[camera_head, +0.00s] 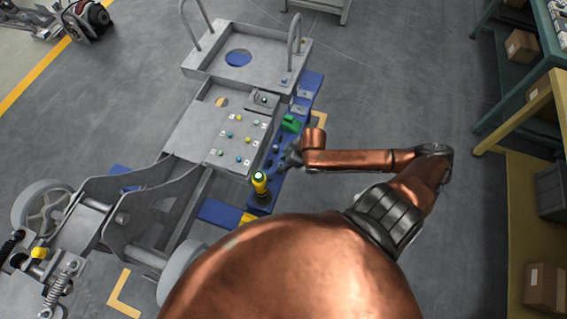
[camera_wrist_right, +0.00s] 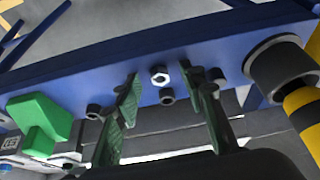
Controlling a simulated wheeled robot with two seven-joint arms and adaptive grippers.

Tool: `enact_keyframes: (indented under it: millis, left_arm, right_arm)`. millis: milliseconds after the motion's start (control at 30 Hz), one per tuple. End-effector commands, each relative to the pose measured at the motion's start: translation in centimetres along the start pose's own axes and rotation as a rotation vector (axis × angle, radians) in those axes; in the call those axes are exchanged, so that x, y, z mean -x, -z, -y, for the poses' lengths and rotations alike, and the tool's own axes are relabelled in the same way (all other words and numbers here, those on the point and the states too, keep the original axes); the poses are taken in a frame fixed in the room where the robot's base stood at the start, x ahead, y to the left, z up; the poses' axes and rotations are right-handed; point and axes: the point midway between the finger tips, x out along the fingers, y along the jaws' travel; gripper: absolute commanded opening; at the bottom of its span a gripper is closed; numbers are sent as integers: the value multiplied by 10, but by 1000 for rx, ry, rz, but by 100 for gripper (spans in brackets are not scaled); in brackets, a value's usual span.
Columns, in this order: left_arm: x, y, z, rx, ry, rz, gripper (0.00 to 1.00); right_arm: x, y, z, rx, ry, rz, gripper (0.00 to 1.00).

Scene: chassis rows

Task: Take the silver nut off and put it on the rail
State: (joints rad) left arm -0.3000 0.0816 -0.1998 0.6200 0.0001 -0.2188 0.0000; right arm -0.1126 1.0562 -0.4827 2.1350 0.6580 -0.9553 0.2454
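The silver nut (camera_wrist_right: 159,75) is a small bright hexagon against the face of the blue rail (camera_wrist_right: 75,72) in the wrist view. A short dark peg (camera_wrist_right: 167,97) shows just below it. I cannot tell how the nut is seated. In the head view the blue rail (camera_head: 263,196) runs along the right side of the chassis; the nut cannot be made out there. My right gripper (camera_wrist_right: 169,86) is open, its green-padded fingers apart on either side of the nut in the picture, with nothing held. In the head view it (camera_head: 291,157) is at the rail. My left gripper is not in view.
A green block (camera_wrist_right: 40,120) is on the rail at left in the wrist view. A black socket (camera_wrist_right: 281,70) and a yellow-black striped post (camera_wrist_right: 304,112) stand at right. More dark pegs line the rail. The grey chassis panel (camera_head: 195,130) with coloured buttons lies beside it.

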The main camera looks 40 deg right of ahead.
Motion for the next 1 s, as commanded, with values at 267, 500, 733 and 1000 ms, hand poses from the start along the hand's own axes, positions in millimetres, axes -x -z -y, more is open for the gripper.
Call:
enact_keyframes:
  millis: [267, 500, 733, 1000]
  left_arm:
    - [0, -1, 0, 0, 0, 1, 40]
    - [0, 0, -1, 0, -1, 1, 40]
    - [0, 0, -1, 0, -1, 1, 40]
    - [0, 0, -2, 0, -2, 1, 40]
  right_arm:
    - [33, -1, 0, 4, -2, 2, 38]
    - [84, -1, -1, 2, -2, 3, 38]
    - [113, -1, -1, 0, -1, 2, 38]
    - [120, 0, 0, 0, 0, 0, 38]
